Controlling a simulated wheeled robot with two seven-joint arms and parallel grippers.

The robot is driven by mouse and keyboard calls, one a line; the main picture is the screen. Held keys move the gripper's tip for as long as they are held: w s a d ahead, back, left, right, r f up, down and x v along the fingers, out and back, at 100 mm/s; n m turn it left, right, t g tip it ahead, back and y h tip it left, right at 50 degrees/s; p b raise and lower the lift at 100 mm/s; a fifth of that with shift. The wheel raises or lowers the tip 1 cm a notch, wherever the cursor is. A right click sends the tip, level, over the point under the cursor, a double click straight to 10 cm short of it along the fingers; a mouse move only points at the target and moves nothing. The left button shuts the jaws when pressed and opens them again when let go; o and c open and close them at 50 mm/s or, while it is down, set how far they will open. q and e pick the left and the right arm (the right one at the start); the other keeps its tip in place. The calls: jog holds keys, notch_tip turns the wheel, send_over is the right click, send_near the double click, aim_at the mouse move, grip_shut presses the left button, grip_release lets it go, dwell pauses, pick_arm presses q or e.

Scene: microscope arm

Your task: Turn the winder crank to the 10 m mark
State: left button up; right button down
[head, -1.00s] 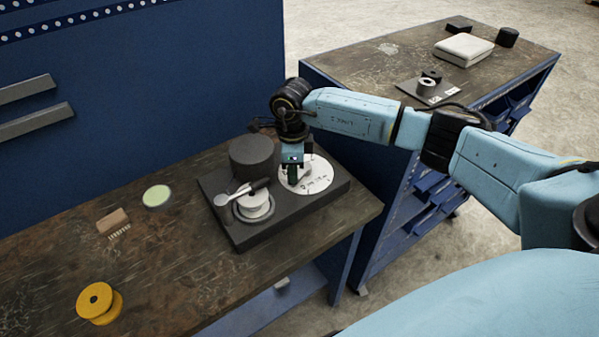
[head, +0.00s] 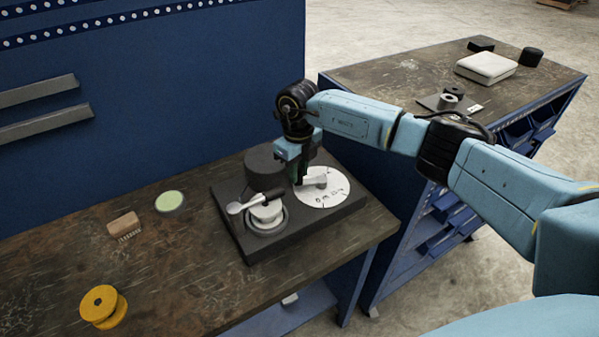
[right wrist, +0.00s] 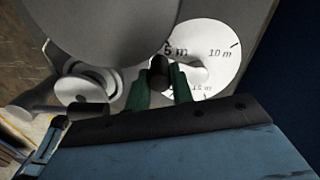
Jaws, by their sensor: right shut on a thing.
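The winder is a dark grey base (head: 290,232) on the workbench. It carries a white dial (head: 337,194) with metre marks and a grey crank arm (head: 314,182). In the right wrist view the dial shows 5 m, 10 m (right wrist: 220,53) and 15 m labels. The black crank knob (right wrist: 158,72) lies left of the hub, close to the 5 m label. My right gripper (head: 298,178) comes down from above with its green fingers (right wrist: 163,85) shut on the crank knob. The fingers hide the knob in the head view. My left gripper is out of view.
A dark cylinder (head: 263,168) and a pale spool (head: 267,213) with a black-handled lever stand on the base beside the dial. A yellow spool (head: 101,306), a brush (head: 124,225) and a green disc (head: 170,201) lie left. A blue panel (head: 150,110) rises behind.

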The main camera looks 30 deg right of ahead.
jog(key=shift+w, duration=0.1)
dwell(0.4)
jog(key=c, duration=1.2)
grip_release()
notch_tip(320, 180, up, 14)
jog(key=shift+f, duration=0.25)
